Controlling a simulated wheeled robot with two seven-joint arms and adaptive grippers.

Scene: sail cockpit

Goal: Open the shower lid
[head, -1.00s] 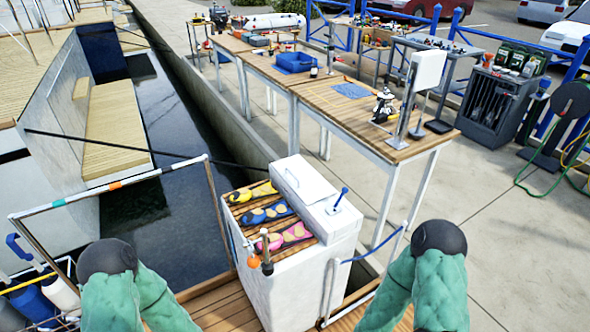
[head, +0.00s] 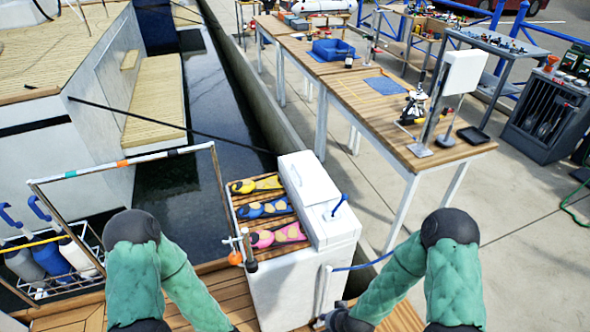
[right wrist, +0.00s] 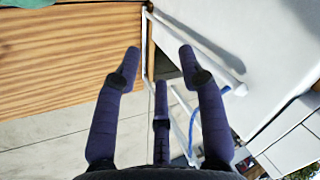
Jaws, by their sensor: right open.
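A white cabinet (head: 282,290) stands at the dock edge. On its top, a raised white box has a flat panel (head: 308,180) that looks closed; I cannot tell if this is the shower lid. A small blue lever (head: 340,201) stands up from the box's near part. My right gripper is open and empty in the right wrist view (right wrist: 159,68), its fingers spread near a white rail (right wrist: 205,45) and the white cabinet wall. In the head view only its dark wrist shows, at the bottom edge beside the cabinet. My left gripper is out of view; its green arm is left of the cabinet.
Yellow, blue and pink items (head: 262,209) lie on wooden slats beside the white box. A blue line (head: 365,264) runs to the rail by the right arm. A metal-framed rail (head: 130,161) and a bottle crate (head: 50,265) are at left. Wooden tables (head: 395,125) stand behind.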

